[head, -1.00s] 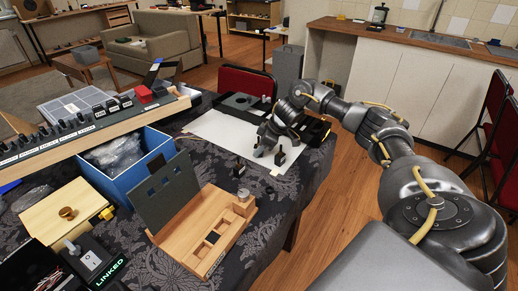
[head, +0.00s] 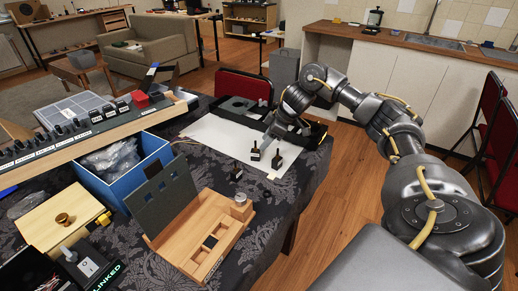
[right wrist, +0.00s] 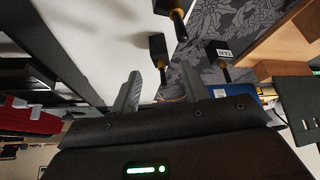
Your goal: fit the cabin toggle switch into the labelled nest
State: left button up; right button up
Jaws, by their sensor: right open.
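Three small black toggle switches stand on the table: one (head: 255,152) on the white sheet, one (head: 276,160) at the sheet's front corner, and one (head: 237,172) on the dark cloth. In the right wrist view the cloth one (right wrist: 222,53) bears a small white label, probably reading CABIN. The wooden nest block (head: 215,228) has square recesses and an upright dark panel (head: 163,197). My right gripper (head: 275,133) is open and empty, behind the switches; its fingers (right wrist: 160,92) show apart in the wrist view. My left gripper is out of view.
A blue bin (head: 120,187) with clear bags stands left of the nest. A long labelled switch panel (head: 85,133) lies behind it. A black tray (head: 310,132) lies near the right arm.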

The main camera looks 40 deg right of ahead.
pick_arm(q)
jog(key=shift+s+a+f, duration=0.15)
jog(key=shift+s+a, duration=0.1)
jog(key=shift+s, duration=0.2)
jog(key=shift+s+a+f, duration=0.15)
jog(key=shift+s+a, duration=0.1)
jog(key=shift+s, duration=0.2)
pick_arm(e)
jog(key=v, duration=0.4)
jog(key=shift+s+d+r, duration=0.1)
jog(key=shift+s+r, duration=0.05)
jog(key=shift+r, duration=0.2)
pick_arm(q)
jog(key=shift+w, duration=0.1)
